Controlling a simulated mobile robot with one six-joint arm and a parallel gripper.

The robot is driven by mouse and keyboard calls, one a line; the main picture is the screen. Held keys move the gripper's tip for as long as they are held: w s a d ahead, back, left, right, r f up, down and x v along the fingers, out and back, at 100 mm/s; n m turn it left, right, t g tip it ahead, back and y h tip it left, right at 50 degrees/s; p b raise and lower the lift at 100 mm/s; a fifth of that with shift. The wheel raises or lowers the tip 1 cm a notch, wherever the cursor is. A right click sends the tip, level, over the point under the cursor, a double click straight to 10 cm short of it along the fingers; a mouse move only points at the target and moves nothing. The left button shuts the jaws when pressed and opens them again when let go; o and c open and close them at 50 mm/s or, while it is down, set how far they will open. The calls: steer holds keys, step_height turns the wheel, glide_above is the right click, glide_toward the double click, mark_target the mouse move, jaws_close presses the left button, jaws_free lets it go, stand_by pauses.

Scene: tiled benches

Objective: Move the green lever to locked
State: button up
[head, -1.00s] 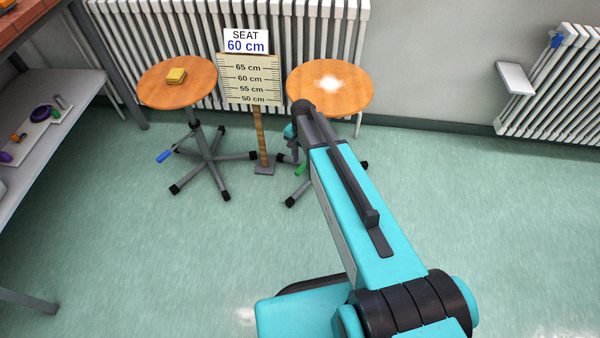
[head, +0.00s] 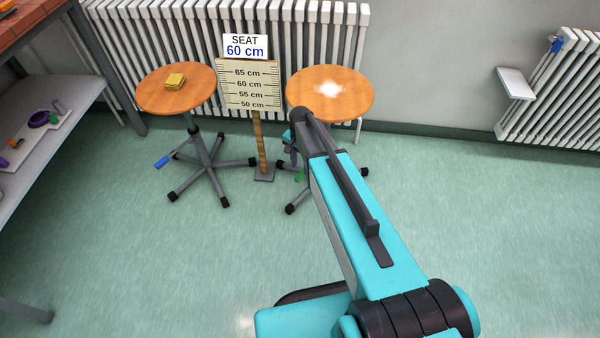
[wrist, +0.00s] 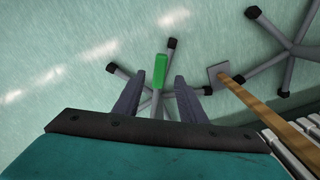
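The green lever (head: 300,176) is under the right stool's round wooden seat (head: 345,100). Only a small part shows in the head view, beside my arm. In the wrist view the green lever (wrist: 160,71) points toward the camera, above the stool's grey legs. My gripper (wrist: 158,79) is open, with one dark finger on each side of the lever in the picture. I see a gap on both sides and no clear contact. In the head view my gripper (head: 292,146) is mostly hidden behind my arm.
A left stool (head: 165,100) bears a yellow block (head: 175,80) and has a blue lever (head: 162,162). A height gauge (head: 250,98) reading "SEAT 60 cm" stands between the stools. A radiator (head: 180,45) is behind. The floor at the right is clear.

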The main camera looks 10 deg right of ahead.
mark_target(300, 174)
steer(key=shift+f, duration=2.45)
jaws_close()
